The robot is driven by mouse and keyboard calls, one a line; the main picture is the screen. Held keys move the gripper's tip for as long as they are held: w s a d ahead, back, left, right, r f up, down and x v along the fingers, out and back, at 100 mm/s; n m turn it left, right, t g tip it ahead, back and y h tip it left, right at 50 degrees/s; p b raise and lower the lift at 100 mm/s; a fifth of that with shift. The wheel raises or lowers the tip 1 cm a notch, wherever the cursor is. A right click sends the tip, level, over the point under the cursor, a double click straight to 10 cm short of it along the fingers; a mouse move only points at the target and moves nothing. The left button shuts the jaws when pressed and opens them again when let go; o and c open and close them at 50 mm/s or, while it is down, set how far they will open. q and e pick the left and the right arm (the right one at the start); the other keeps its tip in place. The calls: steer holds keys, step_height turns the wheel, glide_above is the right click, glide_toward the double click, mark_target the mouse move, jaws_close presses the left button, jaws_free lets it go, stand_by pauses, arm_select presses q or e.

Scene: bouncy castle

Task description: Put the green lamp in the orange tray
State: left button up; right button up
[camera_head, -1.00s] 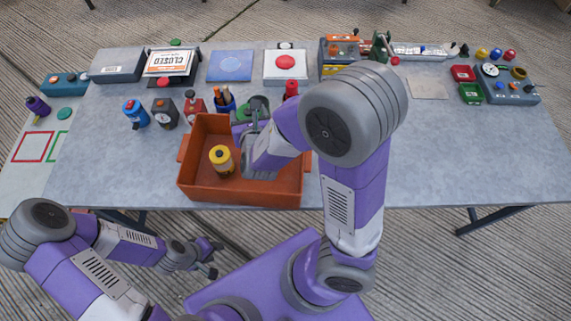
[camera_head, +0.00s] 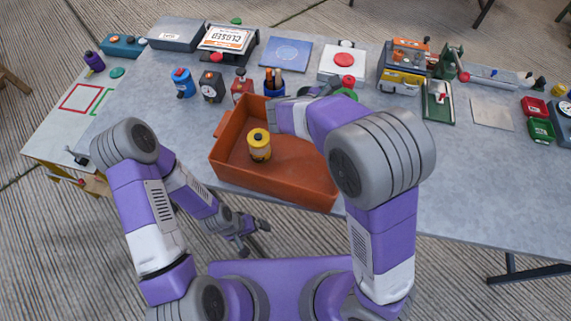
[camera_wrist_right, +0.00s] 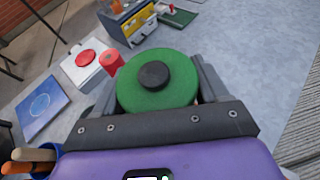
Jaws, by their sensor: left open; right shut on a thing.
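The green lamp (camera_wrist_right: 142,98), a round green body with a black knob, sits between the fingers of my right gripper (camera_wrist_right: 156,84) in the right wrist view. The gripper is shut on it. In the head view the right arm largely hides this gripper, beyond the far side of the tray. The orange tray (camera_head: 270,187) stands at the table's front edge, with a yellow lamp (camera_head: 259,145) upright inside. My left gripper (camera_head: 246,236) is open and empty, low in front of the table. Whether the green lamp touches the table is hidden.
A pen cup (camera_head: 274,86), a red button box (camera_head: 343,63) and a red cylinder (camera_wrist_right: 111,61) are near the right gripper. Several bottles and small devices line the table's back. The tray's right part is partly hidden by my arm. The table's front right is clear.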

steer(key=s+a+f+m+g+b, duration=0.1)
steer(key=a+f+b, duration=0.1)
steer(key=f, duration=0.3)
steer(key=s+a+f+m+g+h+b, duration=0.1)
steer(key=a+f+b, duration=0.1)
steer(key=f, duration=0.2)
steer(key=s+a+f+m+g+b, duration=0.1)
steer(key=a+f+b, duration=0.1)
steer(key=f, duration=0.3)
steer(key=shift+f+g, duration=0.3)
steer(key=shift+g, duration=0.1)
steer(key=shift+m, duration=0.3)
steer(key=shift+f, duration=0.2)
steer(key=o, duration=1.3)
